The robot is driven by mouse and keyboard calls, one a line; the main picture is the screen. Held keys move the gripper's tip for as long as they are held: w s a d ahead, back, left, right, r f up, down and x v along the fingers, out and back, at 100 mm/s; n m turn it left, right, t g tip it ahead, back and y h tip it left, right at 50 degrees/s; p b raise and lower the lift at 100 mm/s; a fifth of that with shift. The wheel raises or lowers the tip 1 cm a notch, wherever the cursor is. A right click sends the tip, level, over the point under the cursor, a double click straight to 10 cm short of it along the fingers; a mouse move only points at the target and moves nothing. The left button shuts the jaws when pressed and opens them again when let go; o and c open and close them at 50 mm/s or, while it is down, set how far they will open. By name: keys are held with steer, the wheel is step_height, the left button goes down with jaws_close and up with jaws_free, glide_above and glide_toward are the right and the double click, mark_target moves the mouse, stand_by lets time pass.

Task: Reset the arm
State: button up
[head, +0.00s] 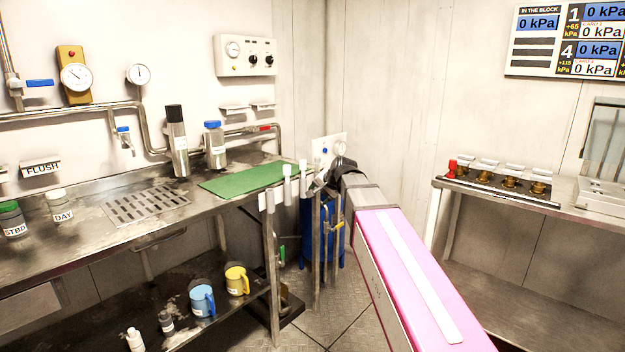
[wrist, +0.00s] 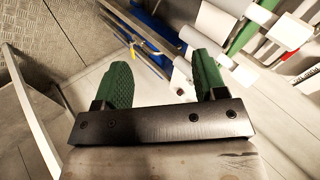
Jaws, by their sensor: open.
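My arm shows in the head view as a long pink link with a white stripe, reaching from the lower right toward the corner past the bench's right end. My gripper (wrist: 161,62) is open in the wrist view, with two green ridged fingers spread apart and nothing between them. In the head view the gripper end (head: 322,184) is small, dark and partly hidden by my arm. It is close to the white tags at the bench's right end; whether it touches them I cannot tell.
The steel bench (head: 85,233) carries a green mat (head: 243,179) and several bottles. Blue (head: 202,300) and yellow (head: 237,281) jugs stand on its lower shelf. A blue cylinder (head: 317,250) stands in the corner. A second bench (head: 575,190) holds a fitting block (head: 500,184). Floor between is clear.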

steer(key=s+d+f+n+g+h, duration=0.1)
steer(key=s+d+f+n+g, duration=0.1)
steer(key=s+d+f, duration=0.3)
steer(key=s+d+f+n+g+h, duration=0.2)
steer(key=s+d+f, duration=0.3)
steer(key=s+f, duration=0.6)
steer(key=s+d+f+n+g+h, duration=0.2)
steer(key=s+d+f, duration=0.4)
steer(key=f, duration=0.8)
steer(key=shift+s+f+g, duration=0.3)
steer(key=shift+s+g, duration=0.2)
steer(key=shift+s, duration=0.55)
steer(key=shift+d, duration=0.1)
